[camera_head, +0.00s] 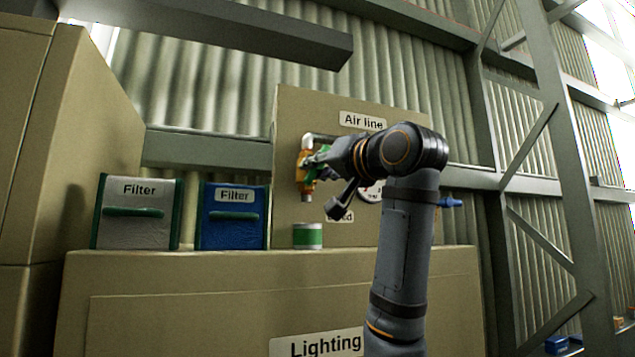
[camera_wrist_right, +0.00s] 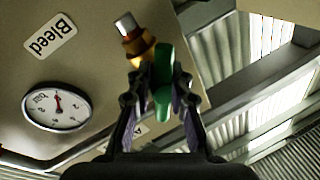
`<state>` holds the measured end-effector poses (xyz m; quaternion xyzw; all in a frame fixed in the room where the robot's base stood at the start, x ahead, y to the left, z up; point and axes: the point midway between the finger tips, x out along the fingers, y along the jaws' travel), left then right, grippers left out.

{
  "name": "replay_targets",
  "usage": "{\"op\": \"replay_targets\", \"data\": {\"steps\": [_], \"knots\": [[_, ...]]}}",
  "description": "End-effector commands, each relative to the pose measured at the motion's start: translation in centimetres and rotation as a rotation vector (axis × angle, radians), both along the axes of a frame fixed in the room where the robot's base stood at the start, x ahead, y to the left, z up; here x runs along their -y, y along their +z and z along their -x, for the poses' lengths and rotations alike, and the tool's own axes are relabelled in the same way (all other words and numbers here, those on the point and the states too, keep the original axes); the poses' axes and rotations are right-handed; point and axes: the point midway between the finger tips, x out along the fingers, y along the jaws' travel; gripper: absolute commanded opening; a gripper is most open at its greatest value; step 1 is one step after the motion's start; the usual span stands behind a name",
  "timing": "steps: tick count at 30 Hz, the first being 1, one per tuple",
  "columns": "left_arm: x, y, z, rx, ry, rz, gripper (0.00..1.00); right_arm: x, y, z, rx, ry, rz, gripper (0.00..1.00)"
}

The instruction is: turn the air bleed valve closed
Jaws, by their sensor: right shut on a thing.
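The air bleed valve has a brass body (camera_head: 305,160) on the "Air line" panel, with a silver outlet pointing down. Its brass body (camera_wrist_right: 139,50) also shows in the right wrist view. Its green handle (camera_wrist_right: 163,78) sits between the two fingers of my right gripper (camera_wrist_right: 160,92), which is shut on it. In the head view my right gripper (camera_head: 319,162) reaches the valve from the right and covers part of the handle. My left gripper is in neither view.
A round gauge (camera_wrist_right: 57,107) and a "Bleed" label (camera_wrist_right: 50,37) are on the panel (camera_head: 288,115) near the valve. A green and white can (camera_head: 307,236) stands below the outlet. A grey filter box (camera_head: 135,222) and a blue one (camera_head: 232,228) stand to the left.

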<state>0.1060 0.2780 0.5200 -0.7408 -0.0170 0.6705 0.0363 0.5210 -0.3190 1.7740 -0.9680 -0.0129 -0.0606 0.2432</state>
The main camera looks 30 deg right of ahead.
Motion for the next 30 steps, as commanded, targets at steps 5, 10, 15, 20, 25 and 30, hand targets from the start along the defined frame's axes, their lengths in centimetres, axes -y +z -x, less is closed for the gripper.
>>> {"op": "replay_targets", "data": {"steps": [5,10,15,20,25,30], "knots": [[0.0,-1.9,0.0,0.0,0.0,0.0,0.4,-0.2,-0.2,0.1,0.045,0.003,-0.16,0.0],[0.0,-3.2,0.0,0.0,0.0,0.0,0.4,-0.3,-0.1,0.1,0.082,0.003,-0.316,0.0],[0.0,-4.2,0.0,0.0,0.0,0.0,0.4,-0.3,0.0,0.1,0.121,0.003,-0.473,0.0],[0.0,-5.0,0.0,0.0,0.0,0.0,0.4,-0.4,0.2,0.1,0.156,0.002,-0.62,0.0],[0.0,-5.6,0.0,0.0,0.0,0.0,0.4,-0.4,0.4,0.1,0.192,0.003,-0.761,0.0],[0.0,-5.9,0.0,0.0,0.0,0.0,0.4,-0.4,0.5,0.1,0.22,0.002,-0.879,0.0]]}}
